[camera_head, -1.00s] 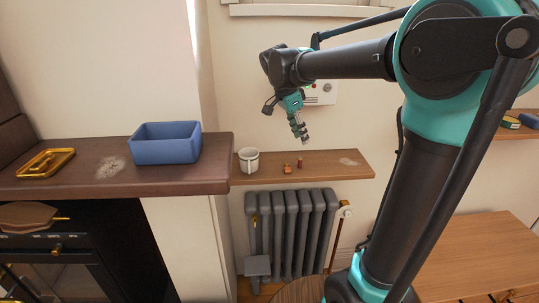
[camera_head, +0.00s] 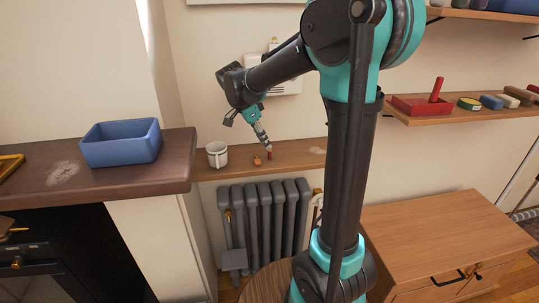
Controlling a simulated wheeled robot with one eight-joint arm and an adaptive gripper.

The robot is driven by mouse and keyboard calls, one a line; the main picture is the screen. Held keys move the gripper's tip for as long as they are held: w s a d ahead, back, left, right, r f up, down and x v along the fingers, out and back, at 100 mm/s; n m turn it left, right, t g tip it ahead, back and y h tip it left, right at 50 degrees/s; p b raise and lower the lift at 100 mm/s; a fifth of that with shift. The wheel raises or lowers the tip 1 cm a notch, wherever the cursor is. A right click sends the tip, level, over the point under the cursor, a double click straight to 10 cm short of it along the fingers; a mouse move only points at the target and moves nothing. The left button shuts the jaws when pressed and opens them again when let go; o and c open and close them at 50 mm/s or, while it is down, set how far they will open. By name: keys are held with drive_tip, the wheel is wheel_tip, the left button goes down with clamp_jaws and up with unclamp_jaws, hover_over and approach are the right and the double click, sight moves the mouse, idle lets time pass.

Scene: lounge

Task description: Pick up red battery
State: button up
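A small red upright piece, seemingly the red battery (camera_head: 270,156), stands on the wooden shelf (camera_head: 225,173) above the radiator. My gripper (camera_head: 266,146) points down at it from the upper left, with its fingertips at or just above its top. Whether they touch it is too small to tell. The fingers look close together, but whether they are open or shut is not clear.
A small orange item (camera_head: 257,161) stands just left of the battery. A white mug (camera_head: 217,154) is further left. A blue bin (camera_head: 121,142) sits on the dark mantel. A grey radiator (camera_head: 265,215) is under the shelf. A wooden cabinet (camera_head: 440,235) stands at right.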

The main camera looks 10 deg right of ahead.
sight(270, 154)
drive_tip(key=shift+d+x, duration=0.2)
drive_tip(key=shift+x, duration=2.6)
drive_tip(key=shift+r, duration=0.15)
clamp_jaws()
